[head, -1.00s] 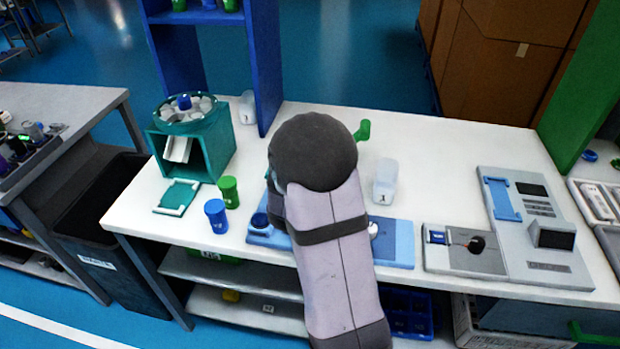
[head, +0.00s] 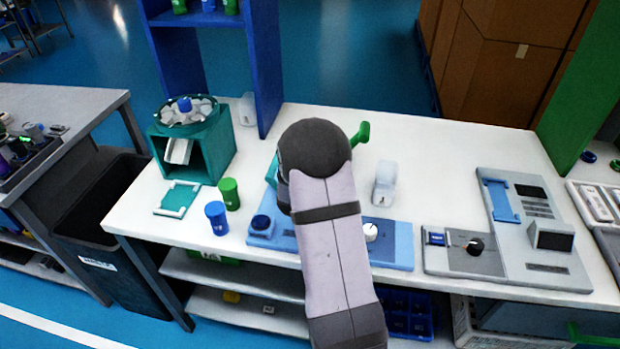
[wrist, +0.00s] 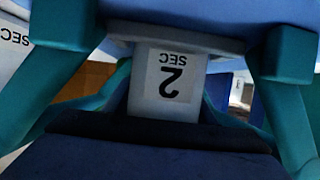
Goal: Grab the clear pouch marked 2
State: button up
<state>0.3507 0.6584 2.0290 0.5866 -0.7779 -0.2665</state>
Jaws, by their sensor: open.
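A pale panel marked "2 SEC" (wrist: 168,80) shows upside down in the middle of the wrist view; I take it to be the pouch marked 2. My gripper (wrist: 172,45) is open, with its teal fingers on either side of this panel. I cannot tell whether they touch it. In the head view my arm hides most of the gripper and the marked pouch.
A blue fixture (head: 400,250) with knobs lies under my arm. A blue cup (head: 216,218) and a green cup (head: 229,193) stand to its left, near a teal box (head: 212,155). A grey device (head: 520,225) sits at right. Table space behind it is free.

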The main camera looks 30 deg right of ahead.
jog(key=c, duration=0.8)
jog(key=shift+o, duration=0.2)
jog(key=shift+r, duration=0.1)
notch_tip(320, 180, up, 10)
jog(key=shift+f+p, duration=0.1)
jog(key=shift+p, duration=0.25)
